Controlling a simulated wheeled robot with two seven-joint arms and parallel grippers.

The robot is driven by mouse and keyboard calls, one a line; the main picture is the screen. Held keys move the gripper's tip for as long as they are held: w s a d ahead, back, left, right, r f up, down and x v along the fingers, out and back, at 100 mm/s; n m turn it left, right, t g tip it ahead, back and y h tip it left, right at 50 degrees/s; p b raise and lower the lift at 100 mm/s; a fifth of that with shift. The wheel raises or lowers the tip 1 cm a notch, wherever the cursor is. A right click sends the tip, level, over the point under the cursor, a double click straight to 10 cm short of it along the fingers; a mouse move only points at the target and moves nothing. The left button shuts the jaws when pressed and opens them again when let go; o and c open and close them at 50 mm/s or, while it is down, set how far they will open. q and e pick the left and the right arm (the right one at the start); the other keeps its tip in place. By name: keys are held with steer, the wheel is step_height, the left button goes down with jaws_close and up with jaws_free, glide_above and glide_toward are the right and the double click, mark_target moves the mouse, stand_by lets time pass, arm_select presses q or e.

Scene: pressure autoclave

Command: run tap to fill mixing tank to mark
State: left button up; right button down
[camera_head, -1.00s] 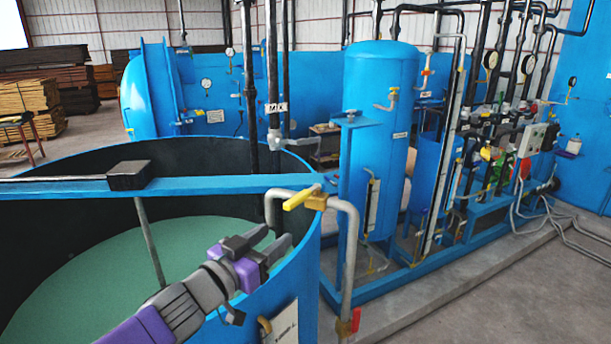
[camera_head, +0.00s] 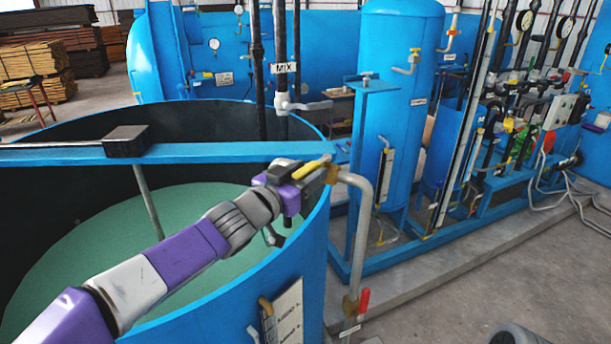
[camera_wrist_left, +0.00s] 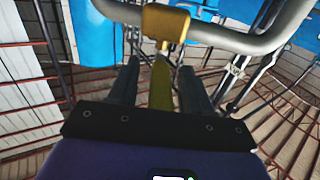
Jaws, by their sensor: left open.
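The blue mixing tank (camera_head: 300,235) stands at the left in the head view, with green liquid (camera_head: 110,255) inside. A grey pipe (camera_head: 362,220) rises beside it and bends over the rim, carrying a tap with a yellow lever (camera_head: 310,169). My left gripper (camera_head: 312,172) is open at the tap, above the rim. In the left wrist view, the yellow lever (camera_wrist_left: 161,85) lies between the two open fingers (camera_wrist_left: 158,88), with gaps at both sides. The brass tap body (camera_wrist_left: 166,24) sits beyond the fingertips. The fill mark cannot be made out.
A blue beam (camera_head: 220,153) with a black block (camera_head: 126,139) crosses the tank top. A red-handled valve (camera_head: 363,300) sits low on the pipe. A vertical pipe labelled MIX (camera_head: 285,68) and a blue cylinder (camera_head: 400,70) stand behind.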

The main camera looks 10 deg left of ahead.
arm_select(q)
steer(key=shift+w, duration=0.2)
steer(key=shift+c, duration=0.3)
arm_select(e)
steer(key=shift+w, duration=0.1)
arm_select(q)
jaws_close()
